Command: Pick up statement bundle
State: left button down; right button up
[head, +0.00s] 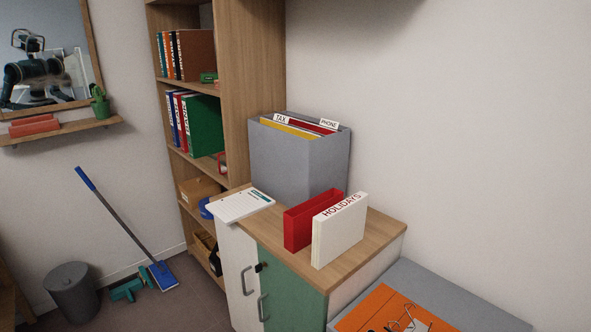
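A flat white stack of paper with a green mark (240,204) lies on the left part of the wooden cabinet top (290,262). It looks like the statement bundle, but its print is too small to read. It lies in front of a large grey file box (290,160), with its left edge close to the cabinet's edge. Neither of my grippers shows directly in the head view.
A red holder (298,232) and a white "HOLIDAYS" binder (338,230) stand right of the paper. A bookshelf (250,60) rises behind the cabinet. A grey surface with an orange folder (375,308) is lower right.

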aim_at(231, 209)
jog(key=i+l+z, duration=0.15)
jog(key=z, duration=0.2)
jog(key=i+l+z, duration=0.2)
jog(key=z, duration=0.2)
